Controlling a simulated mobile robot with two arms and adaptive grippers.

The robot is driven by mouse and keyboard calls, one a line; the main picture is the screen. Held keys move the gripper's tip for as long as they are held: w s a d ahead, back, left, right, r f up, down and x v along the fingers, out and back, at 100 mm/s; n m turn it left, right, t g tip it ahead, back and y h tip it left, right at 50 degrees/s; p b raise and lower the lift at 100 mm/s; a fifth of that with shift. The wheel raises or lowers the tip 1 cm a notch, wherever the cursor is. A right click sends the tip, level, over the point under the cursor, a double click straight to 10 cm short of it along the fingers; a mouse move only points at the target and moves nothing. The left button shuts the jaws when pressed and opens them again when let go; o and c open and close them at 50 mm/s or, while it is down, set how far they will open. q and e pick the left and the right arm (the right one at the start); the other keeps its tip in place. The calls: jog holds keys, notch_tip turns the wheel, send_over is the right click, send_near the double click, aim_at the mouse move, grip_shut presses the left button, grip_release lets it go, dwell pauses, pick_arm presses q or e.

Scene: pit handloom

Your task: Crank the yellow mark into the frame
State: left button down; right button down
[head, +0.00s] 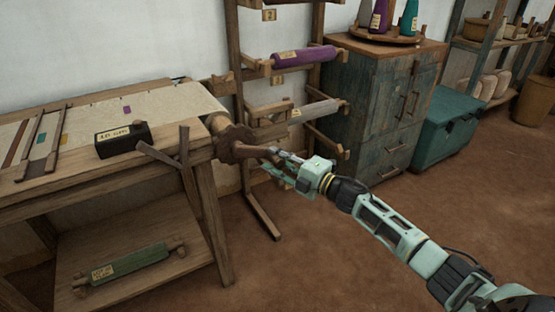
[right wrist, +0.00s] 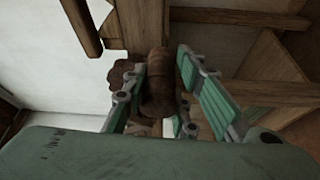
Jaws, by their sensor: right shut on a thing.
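The loom (head: 110,172) stands at the left with pale cloth (head: 165,104) stretched over its top toward a roller at the right end. A dark wooden crank (head: 232,143) sits on that roller's end. My right gripper (head: 275,155) is at the crank and shut on its handle. In the right wrist view the brown rounded handle (right wrist: 158,85) lies between the two fingers. A small yellowish mark (head: 65,139) shows on the cloth beside a dark wooden bar (head: 54,143). A teal mark (head: 42,138) and a purple mark (head: 127,110) are also on the cloth. My left gripper is out of view.
A black labelled box (head: 122,139) sits on the loom's near side. A forked wooden post (head: 184,150) stands near the crank. A rack with a purple roll (head: 304,56) is behind. A cabinet (head: 375,105) and teal chest (head: 447,130) stand right. Brown floor is open in front.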

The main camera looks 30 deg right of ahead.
jog(key=shift+a+r, duration=0.15)
jog(key=shift+a, duration=0.05)
jog(key=c, duration=1.6)
grip_release()
jog(key=shift+a, duration=0.1)
jog(key=shift+s+d+f, duration=0.2)
jog(key=shift+d, duration=0.05)
jog(key=v, duration=1.1)
jog(key=shift+s+d, duration=0.1)
jog(key=shift+s, duration=0.1)
jog(key=shift+f, duration=0.1)
